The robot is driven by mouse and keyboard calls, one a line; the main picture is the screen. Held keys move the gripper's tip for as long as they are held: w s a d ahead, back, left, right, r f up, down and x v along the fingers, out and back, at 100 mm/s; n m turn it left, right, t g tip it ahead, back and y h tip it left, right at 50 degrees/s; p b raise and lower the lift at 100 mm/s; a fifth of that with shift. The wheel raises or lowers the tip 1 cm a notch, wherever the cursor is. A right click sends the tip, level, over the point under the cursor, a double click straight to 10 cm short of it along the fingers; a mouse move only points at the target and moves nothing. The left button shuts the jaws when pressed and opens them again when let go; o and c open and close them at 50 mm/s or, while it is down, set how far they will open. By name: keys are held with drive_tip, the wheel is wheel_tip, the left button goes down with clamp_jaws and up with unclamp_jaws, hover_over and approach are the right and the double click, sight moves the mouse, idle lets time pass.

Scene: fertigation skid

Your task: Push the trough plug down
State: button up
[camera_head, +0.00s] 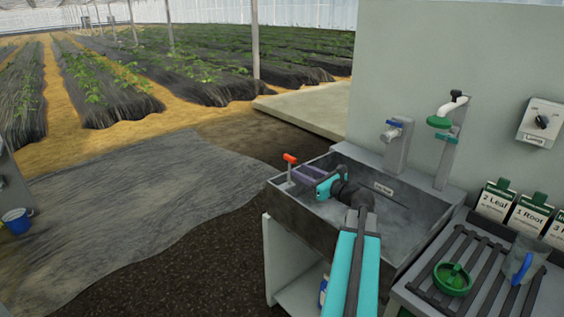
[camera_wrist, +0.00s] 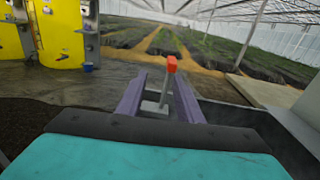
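The trough plug shows as a grey post with an orange-red knob (camera_head: 290,158) at the left end of the grey trough (camera_head: 410,250). The knob also shows in the wrist view (camera_wrist: 171,64), standing up above my fingertips. My gripper (camera_head: 298,173) has purple fingers and reaches to the post from the right. In the wrist view my gripper (camera_wrist: 160,80) is open, with a finger on each side of the post in the picture. I cannot tell whether the fingers touch the post. The foot of the plug is hidden in the head view.
A blue-handled tap (camera_head: 394,130) and a green-and-white spout (camera_head: 447,112) rise behind the trough. A slatted rack at right holds a green strainer (camera_head: 452,279) and a clear jug (camera_head: 524,258). Seed packets (camera_head: 527,212) stand behind it.

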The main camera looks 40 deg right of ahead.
sight(284, 155)
drive_tip(key=shift+s+d+r+m+h, duration=0.35)
drive_tip(key=shift+d+r, duration=0.25)
drive_tip(key=shift+d, duration=0.25)
drive_tip(key=shift+w+d, duration=0.15)
drive_tip(key=shift+w, duration=0.45)
drive_tip(key=w, duration=1.2)
drive_tip(key=shift+w+d+p, duration=0.2)
drive_tip(key=shift+d+p, duration=0.1)
drive_tip(key=shift+p, duration=0.1)
drive_tip(key=shift+f, duration=0.1)
clamp_jaws()
